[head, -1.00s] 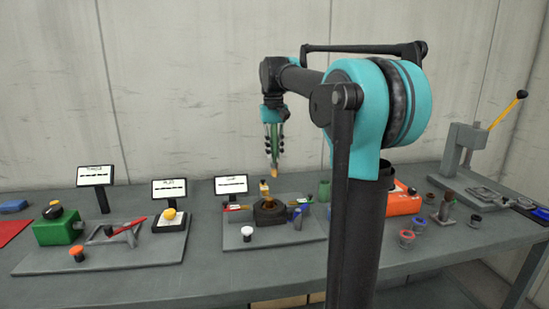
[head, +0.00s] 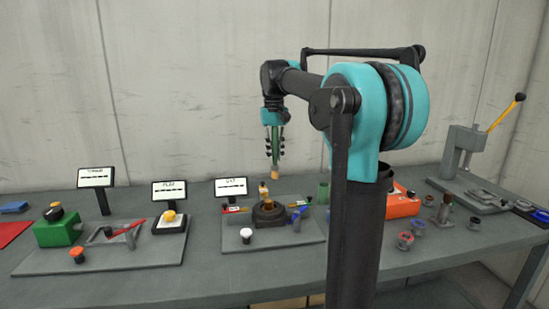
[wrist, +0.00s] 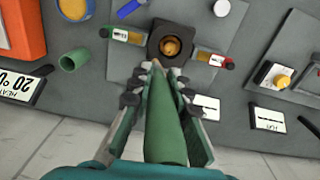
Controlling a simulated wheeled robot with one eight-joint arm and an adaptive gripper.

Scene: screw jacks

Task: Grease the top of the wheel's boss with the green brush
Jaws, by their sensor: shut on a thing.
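My gripper (head: 274,145) is shut on the green brush (wrist: 163,135), which points down with its tan bristle tip (head: 275,173) lowest. In the wrist view my gripper (wrist: 158,90) has its fingers on both sides of the green handle. The brass wheel with its boss (wrist: 171,46) sits in the round opening of a dark housing (wrist: 155,33) on a grey plate. In the head view the tip hangs above the housing, with a clear gap over the upright brass part (head: 264,196). The boss's top is too small to show any grease.
Labelled amber tubes (wrist: 208,57) lie on both sides of the housing. A white button (head: 246,233), a blue part (head: 299,213) and a small screen (head: 230,187) are close by. A green cup (head: 323,191) and an orange box (head: 402,204) stand to the right.

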